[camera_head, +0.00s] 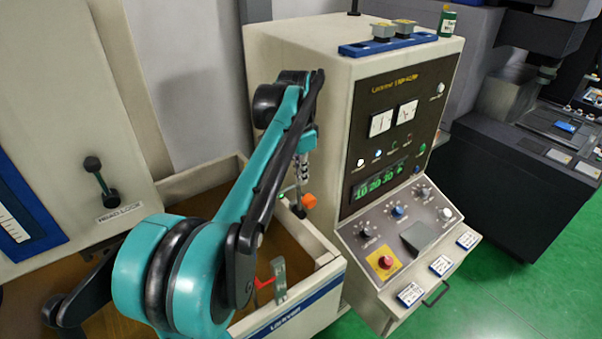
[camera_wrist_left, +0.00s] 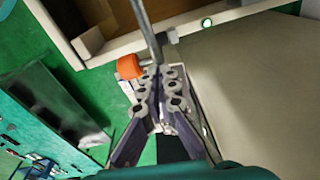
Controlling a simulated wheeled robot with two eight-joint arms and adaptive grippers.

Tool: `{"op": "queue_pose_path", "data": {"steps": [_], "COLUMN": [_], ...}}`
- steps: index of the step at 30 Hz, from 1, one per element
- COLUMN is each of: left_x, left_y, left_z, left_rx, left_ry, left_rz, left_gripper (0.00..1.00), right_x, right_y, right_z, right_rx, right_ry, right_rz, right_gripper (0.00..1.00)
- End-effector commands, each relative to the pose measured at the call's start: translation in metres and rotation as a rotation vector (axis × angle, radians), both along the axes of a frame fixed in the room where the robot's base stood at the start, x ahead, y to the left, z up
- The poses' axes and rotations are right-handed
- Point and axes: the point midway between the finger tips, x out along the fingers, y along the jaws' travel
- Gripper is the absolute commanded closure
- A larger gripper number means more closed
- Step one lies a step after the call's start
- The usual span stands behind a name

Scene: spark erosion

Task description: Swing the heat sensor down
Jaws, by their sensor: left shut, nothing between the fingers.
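The heat sensor seems to be the orange block (camera_head: 309,201) at a thin grey rod by the tank's back right corner; I cannot be sure. In the left wrist view the orange block (camera_wrist_left: 130,66) is just left of my fingertips, and the rod (camera_wrist_left: 146,32) runs away beyond them. My left gripper (camera_head: 299,178) points down beside the block, small and partly covered by my teal arm. In the wrist view its fingers (camera_wrist_left: 159,68) meet at the tips with nothing between them. Whether they touch the rod or block is unclear. My right gripper is out of view.
A beige-walled tank (camera_head: 325,258) lies below my arm, with a red piece (camera_head: 265,283) and a metal plate (camera_head: 279,277) near its front. A control cabinet (camera_head: 300,50) with dials and knobs stands right of it. A "HEAD LOCK" lever (camera_head: 99,182) is at left.

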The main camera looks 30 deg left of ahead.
Motion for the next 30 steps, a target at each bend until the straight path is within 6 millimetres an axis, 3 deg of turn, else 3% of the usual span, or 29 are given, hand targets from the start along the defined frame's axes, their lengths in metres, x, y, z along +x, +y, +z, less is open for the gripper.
{"op": "queue_pose_path", "data": {"steps": [13, 30], "left_x": [-0.002, -0.019], "left_y": [0.001, 0.008], "left_z": [0.0, -0.002], "left_rx": [-0.004, -0.049], "left_ry": [-0.01, -0.121], "left_rz": [0.001, 0.003], "left_gripper": [1.0, 1.0], "right_x": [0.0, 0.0], "right_y": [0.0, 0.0], "right_z": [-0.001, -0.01], "right_rx": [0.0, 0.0], "right_ry": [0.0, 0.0], "right_rz": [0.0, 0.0], "right_gripper": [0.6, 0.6]}}
